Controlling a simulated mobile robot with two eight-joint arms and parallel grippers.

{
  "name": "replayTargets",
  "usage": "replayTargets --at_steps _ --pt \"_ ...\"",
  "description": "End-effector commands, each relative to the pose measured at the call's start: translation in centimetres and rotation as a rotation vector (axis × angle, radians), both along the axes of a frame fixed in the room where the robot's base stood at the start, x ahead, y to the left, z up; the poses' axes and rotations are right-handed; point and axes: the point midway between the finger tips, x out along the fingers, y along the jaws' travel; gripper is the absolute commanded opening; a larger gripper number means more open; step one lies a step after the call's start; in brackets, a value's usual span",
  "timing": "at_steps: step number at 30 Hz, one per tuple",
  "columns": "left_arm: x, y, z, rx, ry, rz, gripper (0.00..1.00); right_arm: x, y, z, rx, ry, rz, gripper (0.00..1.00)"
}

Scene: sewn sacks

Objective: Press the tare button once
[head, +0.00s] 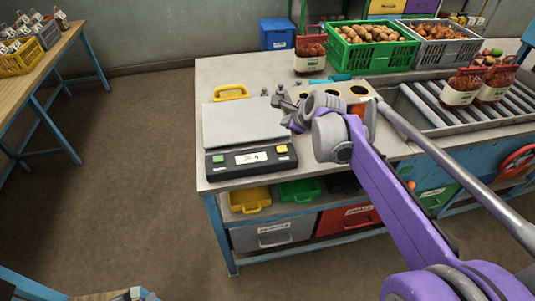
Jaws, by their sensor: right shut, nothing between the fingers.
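The scale (241,126) stands on the left end of the workbench, with a bare grey weighing plate. Its black front panel (229,167) carries a green button (218,158) at the left, a small lit display (251,157) in the middle and a yellow button (281,149) at the right. I cannot read which button is tare. My right gripper (279,99) is shut and empty, above the bench at the right edge of the plate, behind the yellow button and apart from it. My left gripper is not in view.
A green crate of potatoes (340,53), a grey crate (402,54) and a filled sack (310,50) stand at the back. A yellow-handled item (231,92) lies behind the scale. Sacks (461,88) rest on rollers at the right. Drawers hang below the bench.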

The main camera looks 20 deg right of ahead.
Motion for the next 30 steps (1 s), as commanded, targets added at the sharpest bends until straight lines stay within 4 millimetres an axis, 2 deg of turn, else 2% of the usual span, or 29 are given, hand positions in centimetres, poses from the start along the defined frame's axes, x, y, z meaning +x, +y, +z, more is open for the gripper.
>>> replayTargets --at_steps 3,17,23,30 --pt "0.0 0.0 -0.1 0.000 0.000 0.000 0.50 0.4 -0.6 0.1 0.031 -0.007 -0.035 0.00" --pt "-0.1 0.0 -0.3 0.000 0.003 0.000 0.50 0.4 -0.5 -0.3 0.033 -0.006 -0.037 0.00" --pt "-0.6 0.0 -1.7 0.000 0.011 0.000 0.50 0.3 -0.5 -2.0 0.033 -0.004 -0.036 0.00" --pt "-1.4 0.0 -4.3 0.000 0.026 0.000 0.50 0.3 -0.5 -5.4 0.032 -0.005 -0.036 0.00"
